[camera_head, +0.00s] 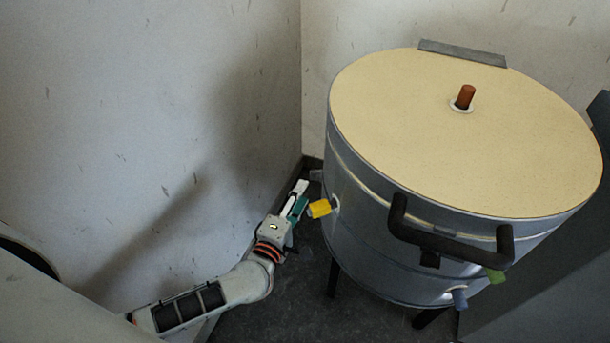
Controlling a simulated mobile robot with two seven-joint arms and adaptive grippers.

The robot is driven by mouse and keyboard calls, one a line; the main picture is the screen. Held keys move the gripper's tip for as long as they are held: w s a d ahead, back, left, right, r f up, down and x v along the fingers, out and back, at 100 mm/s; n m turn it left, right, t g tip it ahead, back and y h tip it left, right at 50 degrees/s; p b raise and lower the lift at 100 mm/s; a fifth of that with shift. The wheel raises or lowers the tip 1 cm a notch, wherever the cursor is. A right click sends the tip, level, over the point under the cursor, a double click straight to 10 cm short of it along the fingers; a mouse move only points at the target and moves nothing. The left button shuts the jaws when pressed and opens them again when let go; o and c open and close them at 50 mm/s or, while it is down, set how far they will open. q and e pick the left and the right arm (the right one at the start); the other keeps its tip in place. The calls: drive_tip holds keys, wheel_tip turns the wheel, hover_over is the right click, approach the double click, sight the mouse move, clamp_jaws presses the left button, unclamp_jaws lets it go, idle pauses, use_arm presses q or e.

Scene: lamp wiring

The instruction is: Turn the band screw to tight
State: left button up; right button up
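A round metal drum (375,233) with a pale flat lid (420,130) stands on dark legs. No part is labelled, so I cannot tell for sure which one is the band screw. A yellow knob (319,208) sticks out of the drum's left side. A green knob (495,276) and a blue knob (460,299) sit low at the front right. My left gripper (301,197) is just left of the yellow knob, with a white and a teal finger part showing. I cannot tell whether it touches the knob or how far it is open. My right gripper is not in view.
A black handle (450,243) juts from the drum's front. A brown peg (465,96) stands on the lid, and a grey plate (462,53) sits at its back edge. Walls stand close at the left and back. Dark floor (295,300) is clear left of the drum.

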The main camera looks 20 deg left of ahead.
sight(313, 177)
use_arm(q)
drive_tip(key=w, duration=0.4)
drive_tip(key=w+f+b, duration=0.1)
drive_tip(key=w, duration=0.1)
drive_tip(key=shift+d, duration=0.35)
drive_tip(key=shift+w+r, duration=0.1)
drive_tip(key=shift+w, duration=0.75)
drive_tip(key=c, duration=1.1)
